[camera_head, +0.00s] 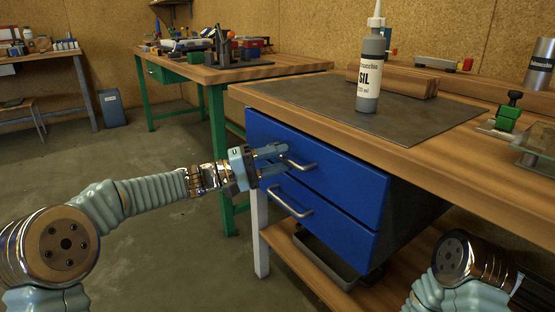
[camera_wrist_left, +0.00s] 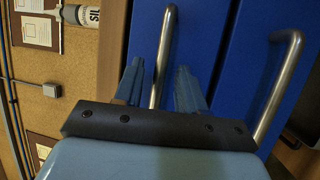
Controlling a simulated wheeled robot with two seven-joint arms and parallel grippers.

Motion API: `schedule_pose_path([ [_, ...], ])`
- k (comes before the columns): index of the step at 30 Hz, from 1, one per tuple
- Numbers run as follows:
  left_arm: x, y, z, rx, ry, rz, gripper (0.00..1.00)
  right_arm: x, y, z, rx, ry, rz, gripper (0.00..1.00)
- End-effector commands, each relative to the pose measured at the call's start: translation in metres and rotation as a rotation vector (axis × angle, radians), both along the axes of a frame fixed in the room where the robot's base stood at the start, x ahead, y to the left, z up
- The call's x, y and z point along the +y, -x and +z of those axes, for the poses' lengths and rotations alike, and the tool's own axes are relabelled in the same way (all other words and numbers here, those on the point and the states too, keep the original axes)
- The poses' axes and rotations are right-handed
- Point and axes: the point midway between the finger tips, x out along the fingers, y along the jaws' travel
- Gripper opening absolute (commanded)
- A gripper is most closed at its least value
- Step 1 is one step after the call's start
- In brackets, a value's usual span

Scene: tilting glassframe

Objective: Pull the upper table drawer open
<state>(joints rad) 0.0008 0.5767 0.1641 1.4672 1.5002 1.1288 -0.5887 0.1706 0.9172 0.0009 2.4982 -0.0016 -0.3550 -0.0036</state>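The upper drawer (camera_head: 335,178) is the top one of two blue drawer fronts under the wooden table. Its front looks level with the lower one, so it appears shut. Its metal bar handle (camera_head: 303,166) also shows in the left wrist view (camera_wrist_left: 166,50). My left gripper (camera_head: 280,162) is at this handle. In the left wrist view its two fingers (camera_wrist_left: 160,88) are apart, one on each side of the bar, with gaps visible. Contact cannot be seen. My right arm shows at the lower right, but its gripper is out of view.
The lower drawer (camera_head: 330,220) has its own handle (camera_head: 292,201) just below. A grey bottle (camera_head: 371,75) stands on the dark mat (camera_head: 430,115) on the table (camera_head: 480,165). A green-legged bench (camera_head: 215,95) stands behind. Floor left of the drawers is clear.

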Motion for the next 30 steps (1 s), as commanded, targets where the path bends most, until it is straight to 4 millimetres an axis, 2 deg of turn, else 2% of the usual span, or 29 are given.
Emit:
schedule_pose_path([
  [5, 0.000, 0.000, 0.000, 0.000, 0.000, 0.000, 0.40, 0.000, 0.000, 0.000, 0.000, 0.000, 0.000, 0.43],
  [8, 0.000, 0.000, 0.000, 0.000, 0.000, 0.000, 0.28, 0.000, 0.000, 0.000, 0.000, 0.000, 0.000, 0.43],
  [13, 0.000, 0.000, 0.000, 0.000, 0.000, 0.000, 0.02, 0.000, 0.000, 0.000, 0.000, 0.000, 0.000, 0.43],
  [14, 0.000, 0.000, 0.000, 0.000, 0.000, 0.000, 0.00, 0.000, 0.000, 0.000, 0.000, 0.000, 0.000, 0.43],
  [25, 0.002, 0.000, -0.001, 0.000, -0.001, 0.000, 0.00, 0.000, 0.000, -0.001, 0.000, 0.000, 0.000, 0.43],
  [30, 0.013, 0.002, -0.002, -0.002, -0.001, 0.000, 0.00, 0.000, 0.000, -0.005, 0.001, -0.001, 0.000, 0.43],
])
